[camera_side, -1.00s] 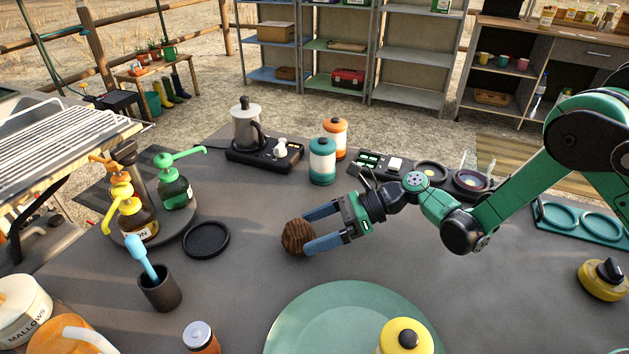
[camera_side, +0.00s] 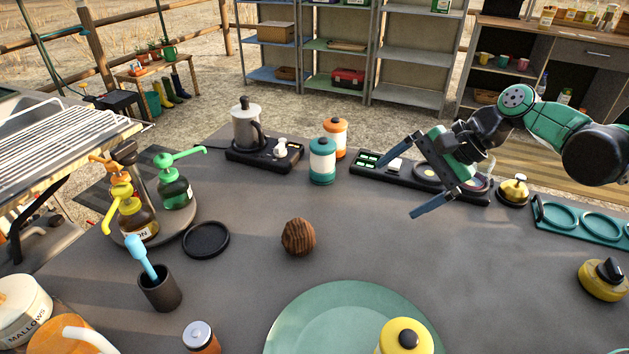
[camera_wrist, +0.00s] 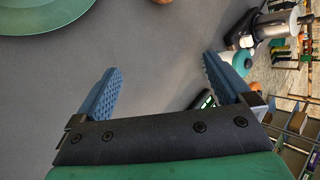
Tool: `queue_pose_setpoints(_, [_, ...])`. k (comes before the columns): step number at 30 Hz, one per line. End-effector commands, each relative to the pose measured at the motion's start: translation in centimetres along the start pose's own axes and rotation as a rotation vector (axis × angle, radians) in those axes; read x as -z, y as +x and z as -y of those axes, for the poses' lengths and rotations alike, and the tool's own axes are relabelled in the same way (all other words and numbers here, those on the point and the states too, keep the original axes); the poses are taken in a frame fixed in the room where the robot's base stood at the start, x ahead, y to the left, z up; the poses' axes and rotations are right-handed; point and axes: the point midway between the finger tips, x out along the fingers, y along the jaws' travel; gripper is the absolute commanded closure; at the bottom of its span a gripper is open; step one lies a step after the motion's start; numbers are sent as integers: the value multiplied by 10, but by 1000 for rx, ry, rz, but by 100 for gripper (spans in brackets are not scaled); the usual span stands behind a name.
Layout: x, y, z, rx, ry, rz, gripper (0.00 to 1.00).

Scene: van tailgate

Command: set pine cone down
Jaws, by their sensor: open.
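The brown pine cone (camera_side: 298,237) rests on the grey table, right of the round black coaster and behind the green plate. My gripper (camera_side: 408,175) is raised well to the right of the pine cone, over the table near the black tray at the back. Its blue fingers are spread apart with nothing between them. In the wrist view my gripper (camera_wrist: 168,82) also shows open and empty over bare grey table.
A black coaster (camera_side: 206,240) lies left of the pine cone. The large green plate (camera_side: 290,325) is in front. White-and-teal (camera_side: 322,161) and orange (camera_side: 336,137) canisters stand behind. A dark cup (camera_side: 160,291) holds a blue utensil. The table right of the pine cone is clear.

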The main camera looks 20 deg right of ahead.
Motion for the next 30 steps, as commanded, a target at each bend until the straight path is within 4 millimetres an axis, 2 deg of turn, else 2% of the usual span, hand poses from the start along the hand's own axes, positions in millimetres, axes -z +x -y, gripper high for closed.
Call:
queue_pose_setpoints(1, [-2,-12,-7,-17,-141,-68,2])
queue_pose_setpoints(6, [0,-47,-30,-124,-652,-287,2])
queue_pose_setpoints(9, [3,-63,-43,-206,-915,-383,2])
queue_pose_setpoints(13, [6,-76,-54,-299,-1155,-461,2])
queue_pose_setpoints(18, [9,-82,-60,-356,-1285,-500,2])
queue_pose_setpoints(30, [9,-82,-60,-359,-1291,-500,2])
